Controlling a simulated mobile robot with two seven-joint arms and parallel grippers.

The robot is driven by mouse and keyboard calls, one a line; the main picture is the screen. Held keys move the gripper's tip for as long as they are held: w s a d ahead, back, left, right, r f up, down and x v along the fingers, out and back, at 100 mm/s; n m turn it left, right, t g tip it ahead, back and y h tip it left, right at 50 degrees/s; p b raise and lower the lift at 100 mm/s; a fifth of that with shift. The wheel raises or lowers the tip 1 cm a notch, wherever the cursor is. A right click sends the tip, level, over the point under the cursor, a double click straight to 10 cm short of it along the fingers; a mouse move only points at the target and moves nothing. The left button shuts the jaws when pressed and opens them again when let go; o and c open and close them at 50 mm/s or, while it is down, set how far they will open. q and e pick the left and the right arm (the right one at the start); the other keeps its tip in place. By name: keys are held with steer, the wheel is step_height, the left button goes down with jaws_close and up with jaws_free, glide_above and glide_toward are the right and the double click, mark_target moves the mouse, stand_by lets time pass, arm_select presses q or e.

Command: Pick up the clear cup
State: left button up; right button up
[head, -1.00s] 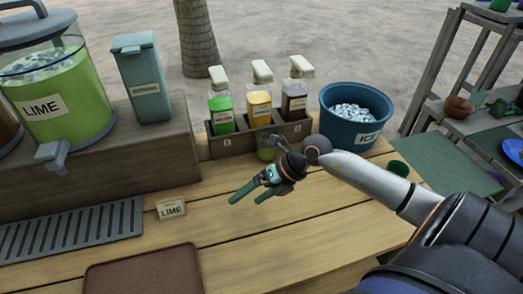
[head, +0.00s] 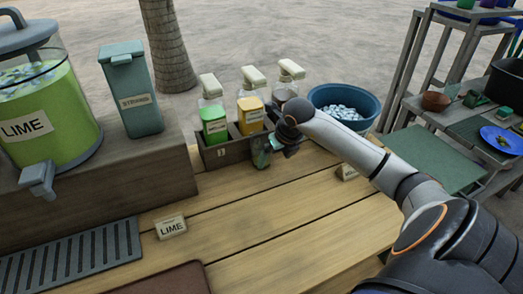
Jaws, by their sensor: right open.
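The clear cup (head: 261,161) is a small see-through cup. It stands on the wooden counter in front of the bottle rack, partly hidden by my right gripper. My right gripper (head: 269,147) is open, with its green fingers close to the cup's upper part. I cannot tell whether the fingers touch the cup or are around it. My left gripper is not in view.
The wooden rack (head: 226,154) holds a green bottle (head: 214,127), a yellow bottle (head: 250,112) and a dark one behind my arm. A blue ice bucket (head: 369,107) stands right of it. A lime sign (head: 171,227) is at front left. The middle of the counter is clear.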

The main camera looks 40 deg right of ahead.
mark_target(262, 142)
steer(key=shift+w+d, duration=0.2)
steer(key=shift+w, duration=0.7)
steer(key=shift+w+d, duration=0.2)
steer(key=shift+w, duration=0.65)
steer(key=w, duration=0.2)
steer(key=w+d, duration=0.1)
steer(key=w, duration=0.1)
steer(key=shift+w, duration=0.1)
steer(key=shift+w+f, duration=0.25)
steer(key=shift+f, duration=0.35)
steer(key=c, duration=1.2)
steer(key=shift+o, duration=0.2)
